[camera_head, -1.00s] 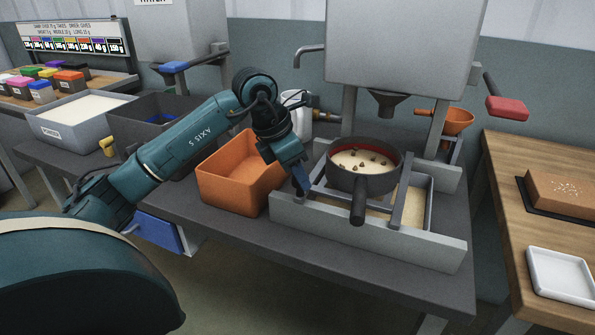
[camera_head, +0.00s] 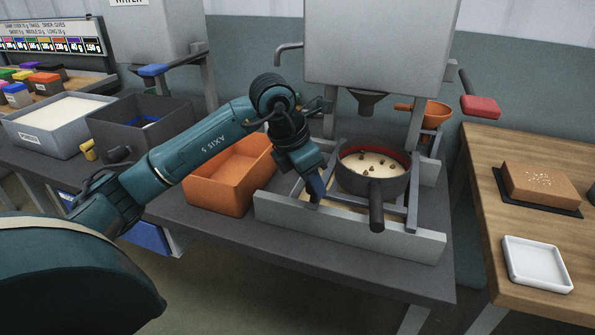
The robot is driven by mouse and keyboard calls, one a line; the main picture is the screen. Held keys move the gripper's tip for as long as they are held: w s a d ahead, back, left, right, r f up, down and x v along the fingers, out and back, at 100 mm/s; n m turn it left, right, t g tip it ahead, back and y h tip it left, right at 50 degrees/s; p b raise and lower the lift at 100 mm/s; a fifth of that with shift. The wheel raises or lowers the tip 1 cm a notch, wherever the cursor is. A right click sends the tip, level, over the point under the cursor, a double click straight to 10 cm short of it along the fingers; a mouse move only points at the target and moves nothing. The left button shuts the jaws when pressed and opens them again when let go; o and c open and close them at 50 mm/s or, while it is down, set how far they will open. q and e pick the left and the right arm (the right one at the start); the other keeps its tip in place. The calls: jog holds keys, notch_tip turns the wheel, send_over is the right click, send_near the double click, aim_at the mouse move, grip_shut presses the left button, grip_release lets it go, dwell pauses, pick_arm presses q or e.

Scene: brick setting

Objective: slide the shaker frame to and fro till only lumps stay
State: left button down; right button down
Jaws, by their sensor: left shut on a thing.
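A dark round sieve with a red inner rim (camera_head: 400,187) holds pale sand with several brown lumps on it. It sits in the grey shaker frame (camera_head: 413,200), near the right end of a grey trough (camera_head: 350,229). Its dark handle points to the front. My left gripper (camera_head: 317,190) is shut on the left end of the shaker frame; its fingertips are partly hidden. Pale sand shows in the trough, left of the sieve. My right gripper is not in view.
An orange bin (camera_head: 222,196) stands left of the trough, close under my left arm. A grey hopper (camera_head: 378,45) with a spout (camera_head: 369,103) hangs above the sieve. A wooden table (camera_head: 495,220) with a brick (camera_head: 541,184) and white tray (camera_head: 536,264) is at right.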

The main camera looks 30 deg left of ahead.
pick_arm(q)
jog(key=c, duration=1)
grip_release()
jog(key=shift+r, duration=0.15)
jog(key=v, duration=1.3)
jog(key=shift+p, duration=0.35)
